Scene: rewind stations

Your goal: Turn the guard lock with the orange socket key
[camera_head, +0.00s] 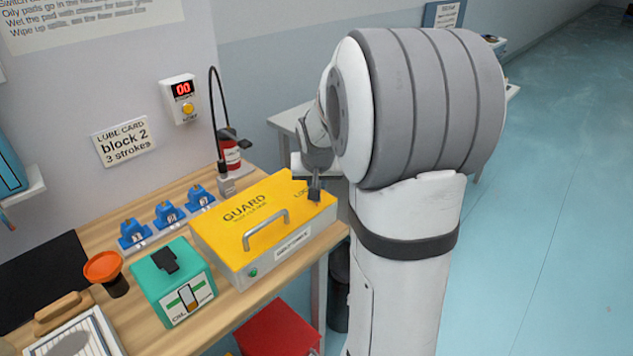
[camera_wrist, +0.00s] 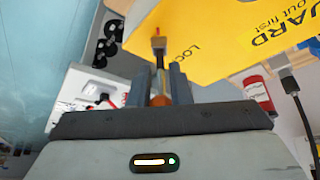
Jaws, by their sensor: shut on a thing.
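The yellow guard (camera_head: 275,215) is a closed box-shaped cover with a handle on top, on the wooden bench. Its lock label shows at the far right corner, partly hidden by my gripper (camera_head: 314,190). In the wrist view my gripper (camera_wrist: 160,88) is shut on the orange socket key (camera_wrist: 160,101); its orange part sits between the fingers and a grey shaft points toward the guard (camera_wrist: 215,40). At the shaft's far end is a small brown piece with a red tip (camera_wrist: 157,38), beside the guard's lock lettering. I cannot tell whether the key is seated on the lock.
A teal oil box (camera_head: 172,280), an orange funnel-like cup (camera_head: 104,267) and several blue blocks (camera_head: 168,213) stand left of the guard. A red canister (camera_head: 231,153) and a black hose stand behind it. A red bin (camera_head: 280,330) is below the bench's front edge.

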